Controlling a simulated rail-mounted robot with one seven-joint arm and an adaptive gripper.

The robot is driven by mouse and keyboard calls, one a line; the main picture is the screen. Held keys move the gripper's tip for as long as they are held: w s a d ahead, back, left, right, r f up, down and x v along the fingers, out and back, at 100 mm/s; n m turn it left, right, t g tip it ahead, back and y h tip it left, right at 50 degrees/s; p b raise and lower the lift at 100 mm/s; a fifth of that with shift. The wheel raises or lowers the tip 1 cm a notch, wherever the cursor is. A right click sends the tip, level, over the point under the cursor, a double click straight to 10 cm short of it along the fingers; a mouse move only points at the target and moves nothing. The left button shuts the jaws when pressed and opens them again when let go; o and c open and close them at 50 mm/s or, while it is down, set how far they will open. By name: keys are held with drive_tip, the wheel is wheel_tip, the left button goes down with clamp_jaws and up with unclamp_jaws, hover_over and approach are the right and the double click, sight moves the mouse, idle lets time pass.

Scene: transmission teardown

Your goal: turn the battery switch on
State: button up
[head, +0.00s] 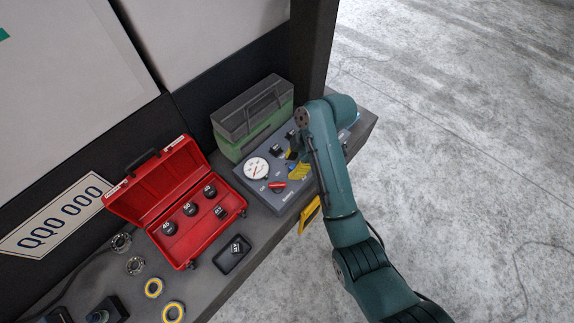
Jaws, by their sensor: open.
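A grey panel box (252,187) lies on the bench and carries a round white gauge (256,170). A red handle (277,186) sits on its top face, right of and below the gauge; it looks like the battery switch, but the labels are too small to read. My gripper (294,162) is over the panel, up and right of the red handle and apart from it. It is open and seems empty. My forearm hides the panel's right part and some of the gripper.
A green case with a dark lid (252,115) stands behind the panel. An open red toolbox (183,213) with several black sockets is at left. A small black tray (232,256) lies in front. Rings lie at lower left. The bench edge drops to the floor at right.

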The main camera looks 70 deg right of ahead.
sight(280, 184)
drive_tip(key=shift+m, duration=0.4)
drive_tip(key=b+x, duration=0.1)
drive_tip(key=x, duration=0.4)
drive_tip(key=d+b+x, duration=0.1)
drive_tip(key=b+x, duration=0.1)
drive_tip(key=x, duration=0.2)
drive_tip(key=b+x, duration=0.1)
drive_tip(key=x, duration=0.4)
drive_tip(key=shift+s+d+f+b, duration=0.2)
drive_tip(key=shift+d+f+b, duration=0.1)
drive_tip(key=shift+f, duration=0.25)
clamp_jaws()
